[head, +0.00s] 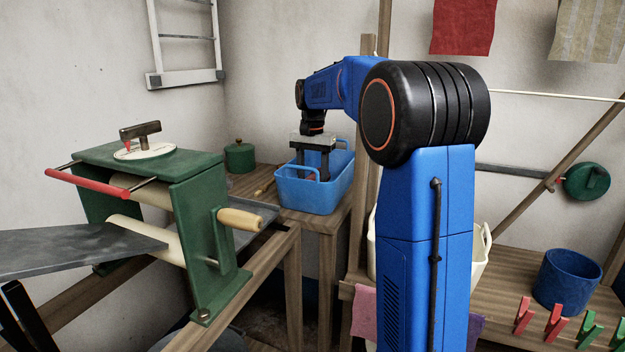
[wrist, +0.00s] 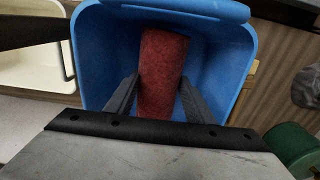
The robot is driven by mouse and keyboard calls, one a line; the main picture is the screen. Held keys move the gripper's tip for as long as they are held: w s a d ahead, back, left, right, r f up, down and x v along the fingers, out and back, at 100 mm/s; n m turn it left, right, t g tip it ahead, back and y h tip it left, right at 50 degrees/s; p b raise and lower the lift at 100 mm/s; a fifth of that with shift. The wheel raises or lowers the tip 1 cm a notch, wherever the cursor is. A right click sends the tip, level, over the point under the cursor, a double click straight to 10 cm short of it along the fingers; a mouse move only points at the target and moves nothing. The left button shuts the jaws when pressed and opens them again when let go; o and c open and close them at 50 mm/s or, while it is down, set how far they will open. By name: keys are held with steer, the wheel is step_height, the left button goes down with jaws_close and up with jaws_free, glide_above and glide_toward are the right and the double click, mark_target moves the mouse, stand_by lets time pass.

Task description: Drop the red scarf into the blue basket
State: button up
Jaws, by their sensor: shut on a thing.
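The red scarf (wrist: 162,72), a rolled felt-like bundle, lies between the two fingers of my gripper (wrist: 159,85) in the wrist view. The fingers are shut on it. Around it in that view are the walls of the blue basket (wrist: 236,50). In the head view the blue basket (head: 312,196) stands on a wooden table in the corner, and my gripper (head: 313,170) points down into its opening. The scarf is hidden there by the basket wall. I cannot tell whether it touches the basket floor.
A green mangle (head: 150,170) with a wooden crank handle (head: 240,219) stands left of the basket. A green lidded pot (head: 239,156) is behind it. A red cloth (head: 463,26) hangs at upper right. A blue pot (head: 567,280) and several pegs are on the right bench.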

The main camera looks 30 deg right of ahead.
mark_target(312, 176)
steer(key=shift+f, duration=0.55)
steer(key=o, duration=1.3)
steer(key=shift+r, duration=0.1)
step_height(312, 176, up, 13)
